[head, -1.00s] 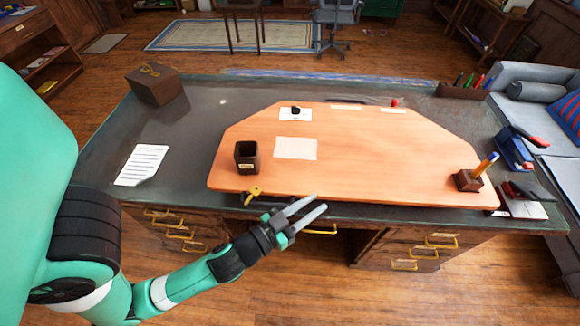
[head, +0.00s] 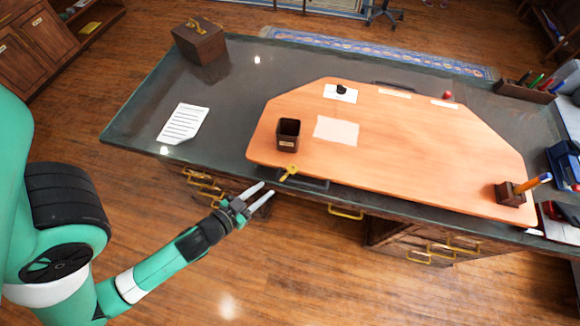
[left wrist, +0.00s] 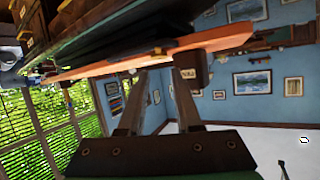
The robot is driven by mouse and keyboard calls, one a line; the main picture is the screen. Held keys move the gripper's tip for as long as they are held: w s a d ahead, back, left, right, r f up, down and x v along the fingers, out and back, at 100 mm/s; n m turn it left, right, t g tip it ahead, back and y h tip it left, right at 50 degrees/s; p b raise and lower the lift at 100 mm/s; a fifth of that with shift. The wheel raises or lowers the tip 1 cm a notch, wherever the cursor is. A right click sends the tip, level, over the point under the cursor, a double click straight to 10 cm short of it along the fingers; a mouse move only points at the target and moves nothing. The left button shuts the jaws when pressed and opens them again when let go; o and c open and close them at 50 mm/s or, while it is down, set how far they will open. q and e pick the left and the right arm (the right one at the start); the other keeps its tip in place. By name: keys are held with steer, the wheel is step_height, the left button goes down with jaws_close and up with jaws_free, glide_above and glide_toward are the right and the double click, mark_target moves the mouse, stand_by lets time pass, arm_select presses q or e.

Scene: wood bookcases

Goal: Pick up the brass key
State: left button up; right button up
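The brass key (head: 289,172) lies at the near edge of the orange desk board (head: 420,150), just in front of the dark pen cup (head: 288,136). My left gripper (head: 267,189) is in front of the desk, a little left of and nearer than the key in the head view. Its two fingers are apart, with nothing between them. The left wrist view also shows the open fingers (left wrist: 154,72), with the pen cup (left wrist: 190,76) beyond. My right gripper is not in view.
A wooden box (head: 200,42) and a written sheet (head: 183,123) are on the desk's left part. A pen holder (head: 510,194) stands at the board's right end. Yellow drawer handles (head: 346,213) stick out below the desk edge. Open floor lies in front.

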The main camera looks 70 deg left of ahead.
mark_target(287, 174)
arm_select(q)
steer(key=x, duration=0.4)
steer(key=shift+w+a, duration=0.1)
steer(key=shift+w, duration=0.15)
steer(key=x, duration=0.5)
steer(key=shift+w, duration=0.1)
jaws_close()
steer(key=shift+r, duration=0.1)
